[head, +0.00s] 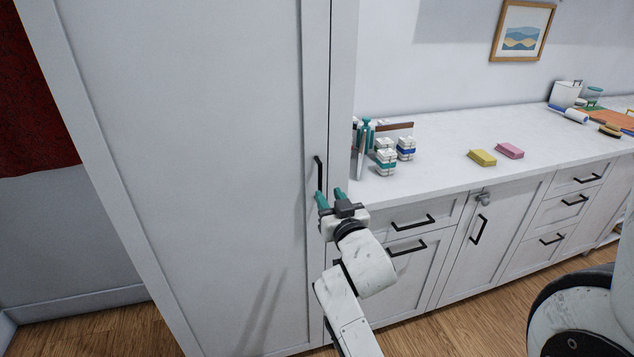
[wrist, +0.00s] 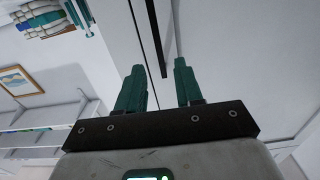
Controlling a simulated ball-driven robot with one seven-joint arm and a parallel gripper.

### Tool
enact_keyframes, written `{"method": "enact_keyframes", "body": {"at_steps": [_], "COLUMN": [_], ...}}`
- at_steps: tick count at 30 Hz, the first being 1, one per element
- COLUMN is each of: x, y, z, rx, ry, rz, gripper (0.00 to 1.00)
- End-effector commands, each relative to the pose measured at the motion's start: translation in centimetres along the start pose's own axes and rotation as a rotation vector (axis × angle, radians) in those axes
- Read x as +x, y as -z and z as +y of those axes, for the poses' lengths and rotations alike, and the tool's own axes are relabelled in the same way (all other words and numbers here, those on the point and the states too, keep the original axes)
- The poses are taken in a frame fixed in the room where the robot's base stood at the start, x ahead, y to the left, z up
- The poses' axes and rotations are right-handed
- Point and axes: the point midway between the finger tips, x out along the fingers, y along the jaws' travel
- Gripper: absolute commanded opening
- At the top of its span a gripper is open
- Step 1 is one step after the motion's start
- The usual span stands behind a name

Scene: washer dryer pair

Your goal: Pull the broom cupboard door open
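The broom cupboard door (head: 200,150) is a tall white panel on the left in the head view. It looks shut, its right edge lying along the frame. A black vertical bar handle (head: 318,173) sits near that edge. My gripper (head: 331,196) is just below and right of the handle, with its teal fingers apart and nothing held. In the wrist view the handle (wrist: 157,40) runs down from the top edge, and its lower end shows between the fingertips of my gripper (wrist: 157,68). I cannot tell whether a finger touches it.
A white counter (head: 440,150) with drawers and black handles stands right of the cupboard. A red cloth (head: 35,110) hangs at far left. Wooden floor shows at lower left.

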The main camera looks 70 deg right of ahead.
Motion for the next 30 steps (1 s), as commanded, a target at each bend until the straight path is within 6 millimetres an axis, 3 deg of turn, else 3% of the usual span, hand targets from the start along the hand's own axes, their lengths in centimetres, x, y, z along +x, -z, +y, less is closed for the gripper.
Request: {"method": "enact_keyframes", "body": {"at_steps": [6, 13, 26, 30], "x": [4.2, 7.3, 8.3, 8.3], "y": [0.2, 0.0, 0.0, 0.0], "z": [0.1, 0.1, 0.0, 0.0], "rx": [-0.002, -0.001, 0.0, 0.0], "ry": [-0.001, 0.0, 0.001, 0.001], "rz": [0.001, -0.001, -0.002, -0.002], "gripper": [0.36, 0.36, 0.36, 0.25]}}
